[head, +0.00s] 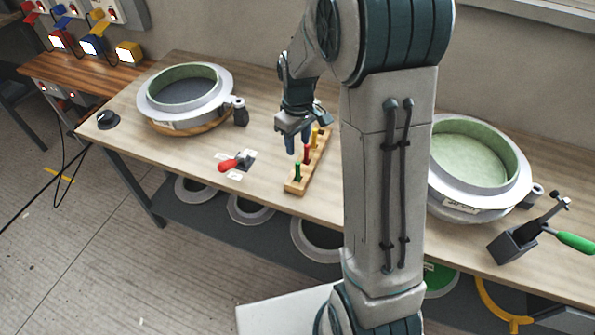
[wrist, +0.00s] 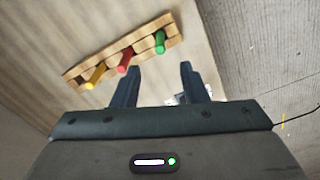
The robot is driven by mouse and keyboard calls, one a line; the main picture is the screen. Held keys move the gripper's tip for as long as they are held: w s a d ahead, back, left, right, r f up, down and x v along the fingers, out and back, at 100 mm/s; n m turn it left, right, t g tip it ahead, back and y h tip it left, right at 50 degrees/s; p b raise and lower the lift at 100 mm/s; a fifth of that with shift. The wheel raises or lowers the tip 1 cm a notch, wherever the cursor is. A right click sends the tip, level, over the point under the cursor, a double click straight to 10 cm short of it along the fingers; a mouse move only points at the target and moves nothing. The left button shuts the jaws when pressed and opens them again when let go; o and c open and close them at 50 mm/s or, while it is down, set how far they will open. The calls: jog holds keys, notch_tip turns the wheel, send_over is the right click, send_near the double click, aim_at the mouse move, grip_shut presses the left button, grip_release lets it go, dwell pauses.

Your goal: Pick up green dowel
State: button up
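The green dowel (head: 297,171) stands in the near end of a wooden block (head: 293,187) on the workbench. In the wrist view the green dowel (wrist: 160,42) is at the right end of the block (wrist: 142,48), beyond the fingertips. A red dowel (head: 306,154) and a yellow dowel (head: 315,136) stand in the same block; the red one (wrist: 124,63) and yellow one (wrist: 95,76) also show in the wrist view. My gripper (head: 298,148) is above the block; in the wrist view my gripper (wrist: 160,68) has its fingers apart with nothing between them.
A round mould (head: 160,115) stands at the left of the bench (head: 190,167), another mould (head: 455,200) at the right. A red-handled tool (head: 235,162) lies left of the block. A green-handled clamp (head: 520,240) is at the right front. Bare bench surrounds the block's near end.

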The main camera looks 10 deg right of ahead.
aim_at(298, 169)
notch_tip(298, 169, down, 12)
jog(key=shift+r+p, duration=0.1)
jog(key=shift+p, duration=1)
jog(key=shift+c, duration=0.3)
grip_shut()
